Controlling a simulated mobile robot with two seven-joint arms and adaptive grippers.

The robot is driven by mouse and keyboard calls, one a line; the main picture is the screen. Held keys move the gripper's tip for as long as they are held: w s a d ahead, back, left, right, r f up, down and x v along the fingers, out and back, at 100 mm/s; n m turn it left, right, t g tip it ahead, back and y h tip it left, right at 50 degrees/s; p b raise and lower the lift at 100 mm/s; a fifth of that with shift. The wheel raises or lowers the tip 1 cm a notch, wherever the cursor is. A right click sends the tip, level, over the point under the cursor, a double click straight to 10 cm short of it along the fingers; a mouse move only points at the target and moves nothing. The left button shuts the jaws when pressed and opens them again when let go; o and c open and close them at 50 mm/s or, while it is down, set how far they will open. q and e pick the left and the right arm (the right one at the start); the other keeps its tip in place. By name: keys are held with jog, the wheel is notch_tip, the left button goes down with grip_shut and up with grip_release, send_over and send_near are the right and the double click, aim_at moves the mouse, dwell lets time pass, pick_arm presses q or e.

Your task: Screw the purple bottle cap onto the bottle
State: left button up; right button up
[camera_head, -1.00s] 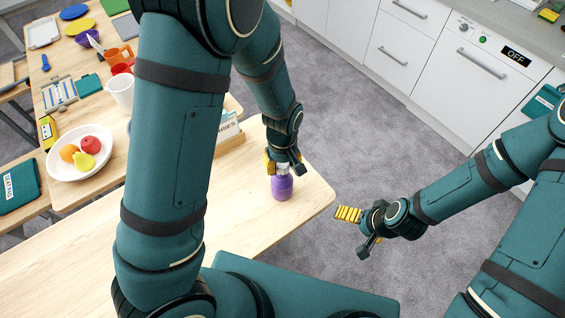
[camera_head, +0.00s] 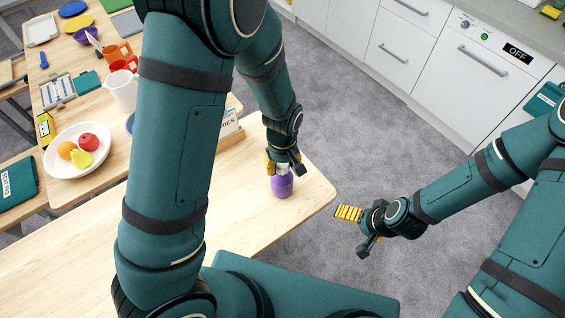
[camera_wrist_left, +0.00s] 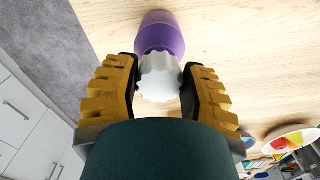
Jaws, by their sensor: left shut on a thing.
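The purple bottle (camera_head: 282,187) stands upright near the right end of the wooden table, below my left gripper (camera_head: 284,166). The cap (camera_wrist_left: 160,78) is pale grey and fluted, not purple. In the left wrist view it sits between the yellow-padded fingers of my left gripper (camera_wrist_left: 160,85), which is shut on it. The cap lines up with the top of the purple bottle (camera_wrist_left: 160,35); whether its thread has caught cannot be seen. My right gripper (camera_head: 358,229) is open and empty, off the table's right edge.
The table (camera_head: 240,215) is clear around the bottle. A box (camera_head: 228,125) stands behind it. A plate of fruit (camera_head: 52,163), a white mug (camera_head: 122,92) and several other items lie to the left. White drawers (camera_head: 395,50) line the far right beyond open floor.

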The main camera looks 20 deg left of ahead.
pick_arm(q)
jog(key=shift+f+b, duration=0.3)
jog(key=shift+f, duration=0.2)
jog(key=o, duration=0.9)
notch_tip(320, 180, up, 12)
dwell(0.5)
